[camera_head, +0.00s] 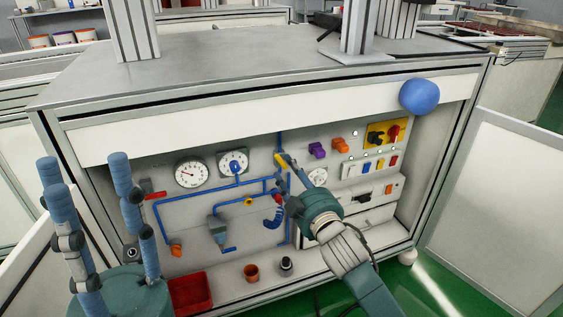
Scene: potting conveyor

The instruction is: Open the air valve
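A panel of blue air pipes sits in the recessed cabinet front. A yellow handle (281,160) is at the upper middle of the pipes, and a red handle (153,195) is at their left end. A small yellow part (249,201) is on the middle pipe. I cannot tell for sure which is the air valve. My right gripper (284,177) reaches in at the pipes, close to the yellow handle. Its fingers are small and partly hidden by my wrist, so contact and opening are unclear. My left gripper (84,165) is at the lower left, blue fingers upward, spread and empty.
Two round gauges (190,172) are above the pipes. Purple and orange connectors (317,150) and a yellow switch plate (384,134) are to the right. A red tray (191,292) and small pot (251,272) sit on the lower shelf. A blue ball-like object (420,95) is at the upper right. Cabinet doors (500,205) stand open.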

